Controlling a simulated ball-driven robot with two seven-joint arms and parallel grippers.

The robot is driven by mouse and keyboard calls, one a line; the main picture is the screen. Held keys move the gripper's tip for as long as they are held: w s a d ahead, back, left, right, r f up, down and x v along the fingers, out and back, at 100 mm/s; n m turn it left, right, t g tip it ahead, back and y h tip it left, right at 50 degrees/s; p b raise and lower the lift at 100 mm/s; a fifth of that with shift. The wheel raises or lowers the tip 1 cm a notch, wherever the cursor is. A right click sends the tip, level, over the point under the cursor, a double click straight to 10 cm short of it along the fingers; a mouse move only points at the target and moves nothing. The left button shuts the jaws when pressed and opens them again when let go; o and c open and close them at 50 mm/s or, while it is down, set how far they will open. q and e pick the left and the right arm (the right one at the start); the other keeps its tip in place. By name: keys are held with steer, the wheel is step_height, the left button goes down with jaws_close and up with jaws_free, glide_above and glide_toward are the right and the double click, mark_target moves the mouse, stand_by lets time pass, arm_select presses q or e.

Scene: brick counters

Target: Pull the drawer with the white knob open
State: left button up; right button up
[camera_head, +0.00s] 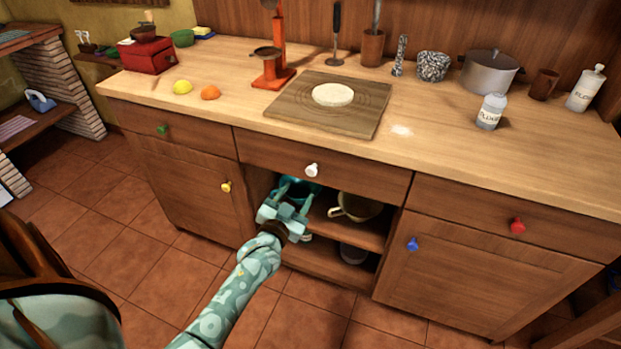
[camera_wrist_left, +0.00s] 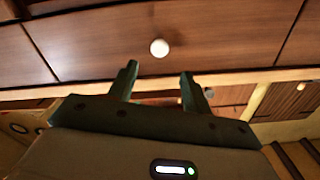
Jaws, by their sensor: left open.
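The drawer (camera_head: 365,180) with the white knob (camera_head: 312,170) is the middle drawer under the counter top. Its front looks flush with the drawers beside it, so it is shut. My left gripper (camera_head: 298,190) is open and empty, just below the knob in the head view, in front of the open shelf space. In the left wrist view the white knob (camera_wrist_left: 159,47) shows on the drawer front (camera_wrist_left: 100,45), beyond the gap between my left fingertips (camera_wrist_left: 159,72). The fingers do not enclose it there. My right gripper is in neither view.
Below the drawer, an open shelf (camera_head: 365,233) holds a cup-like pot (camera_head: 355,207) and other ware. A cupboard door with a yellow knob (camera_head: 226,187) is on the left, one with a blue knob (camera_head: 413,244) on the right. The tiled floor (camera_head: 110,235) at left is clear.

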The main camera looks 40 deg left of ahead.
mark_target(310, 173)
arm_select(q)
steer(key=b+x, duration=0.1)
steer(key=x, duration=0.2)
steer(key=b+x, duration=0.1)
steer(key=x, duration=0.3)
steer(key=shift+w+f, duration=0.2)
steer(key=shift+f, duration=0.05)
steer(key=shift+w+a+r+b, duration=0.15)
steer(key=shift+w+b, duration=0.2)
steer(key=shift+w, duration=0.25)
jaws_close()
steer(key=shift+s, duration=0.1)
